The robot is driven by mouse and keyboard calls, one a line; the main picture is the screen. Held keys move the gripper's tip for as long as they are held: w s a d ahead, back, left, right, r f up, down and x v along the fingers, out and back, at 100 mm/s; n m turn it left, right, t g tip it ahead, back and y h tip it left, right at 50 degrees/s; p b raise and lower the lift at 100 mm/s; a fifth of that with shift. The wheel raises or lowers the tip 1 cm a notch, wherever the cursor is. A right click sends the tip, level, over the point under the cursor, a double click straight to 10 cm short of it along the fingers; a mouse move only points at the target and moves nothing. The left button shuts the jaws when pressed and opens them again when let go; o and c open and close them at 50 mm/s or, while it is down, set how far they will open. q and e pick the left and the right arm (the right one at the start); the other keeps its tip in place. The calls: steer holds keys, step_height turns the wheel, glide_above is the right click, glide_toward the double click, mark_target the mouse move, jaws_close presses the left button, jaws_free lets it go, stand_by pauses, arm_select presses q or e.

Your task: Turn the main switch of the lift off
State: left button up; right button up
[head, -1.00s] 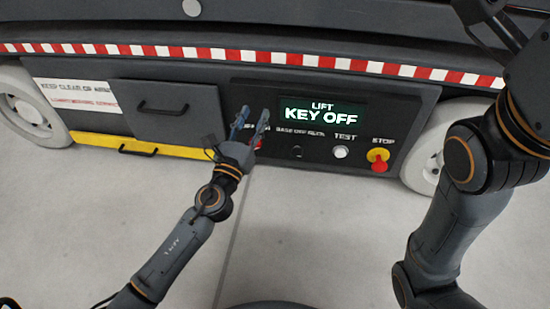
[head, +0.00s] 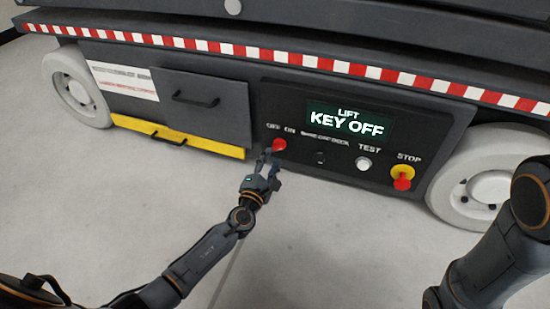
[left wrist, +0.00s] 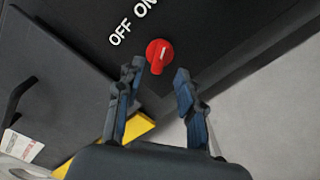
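The main switch is a red rotary knob (head: 279,145) under the OFF and ON labels, at the left of the lift's dark control panel. It also shows in the left wrist view (left wrist: 160,56), with a white mark on its face. I cannot tell for sure which label the mark points to. My left gripper (head: 266,157) is just below and left of the knob. In the left wrist view the gripper (left wrist: 159,71) is open, with the knob just beyond the gap between its fingertips. Contact is not visible. The display (head: 347,121) reads "LIFT KEY OFF". My right gripper is out of view.
Right of the switch are a dark key socket (head: 320,158), a white TEST button (head: 363,164) and a red STOP button (head: 402,184) on a yellow base. A drawer (head: 200,105) with a handle is at left. White wheels (head: 482,190) flank the chassis. The floor in front is clear.

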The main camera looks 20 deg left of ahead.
mark_target(276, 150)
arm_select(q)
steer(key=shift+w+b, duration=0.5)
steer(key=shift+w, duration=1.4)
jaws_close()
